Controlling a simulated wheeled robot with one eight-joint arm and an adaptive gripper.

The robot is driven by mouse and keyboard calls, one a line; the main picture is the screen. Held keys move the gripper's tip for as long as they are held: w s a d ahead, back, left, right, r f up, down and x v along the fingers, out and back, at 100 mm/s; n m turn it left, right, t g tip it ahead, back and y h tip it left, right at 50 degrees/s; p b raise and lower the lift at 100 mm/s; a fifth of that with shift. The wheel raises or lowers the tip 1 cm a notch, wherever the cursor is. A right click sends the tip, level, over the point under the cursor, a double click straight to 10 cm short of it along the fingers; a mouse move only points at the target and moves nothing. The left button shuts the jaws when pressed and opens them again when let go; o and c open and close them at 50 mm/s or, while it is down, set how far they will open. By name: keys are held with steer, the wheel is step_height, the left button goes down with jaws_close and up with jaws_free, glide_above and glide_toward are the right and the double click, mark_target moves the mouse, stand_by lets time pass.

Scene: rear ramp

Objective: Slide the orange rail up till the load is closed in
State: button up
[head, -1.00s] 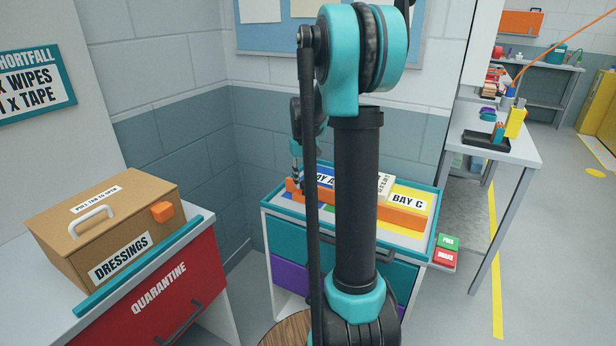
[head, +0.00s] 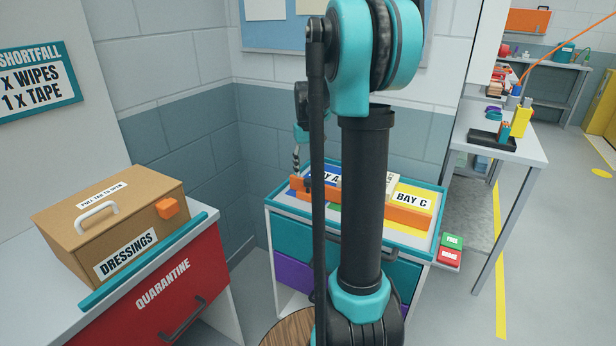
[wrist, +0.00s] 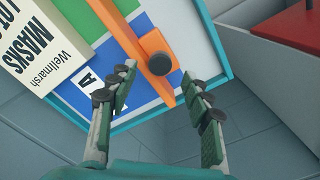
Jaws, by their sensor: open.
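The orange rail (head: 408,217) lies across the tray top of the teal-edged cart (head: 271,198), along the front of the coloured bays. In the wrist view the rail (wrist: 130,35) runs diagonally and carries a dark round knob (wrist: 160,63) near its end. A cream box marked Wellmarsh masks (wrist: 38,55) stands beside the rail; its top partly shows in the head view (head: 392,182). My gripper (wrist: 159,76) is open, its fingers on either side of the rail's end and near the knob. Contact cannot be told. My arm hides the middle of the rail in the head view.
A cardboard Dressings box (head: 143,213) stands on the red Quarantine cabinet (head: 170,290) at the left. Green and red blocks (head: 451,248) sit by the cart's right side. A workbench (head: 520,150) stands farther right, with open floor beside it.

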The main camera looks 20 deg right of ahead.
step_height(320, 180, up, 8)
stand_by(0.5)
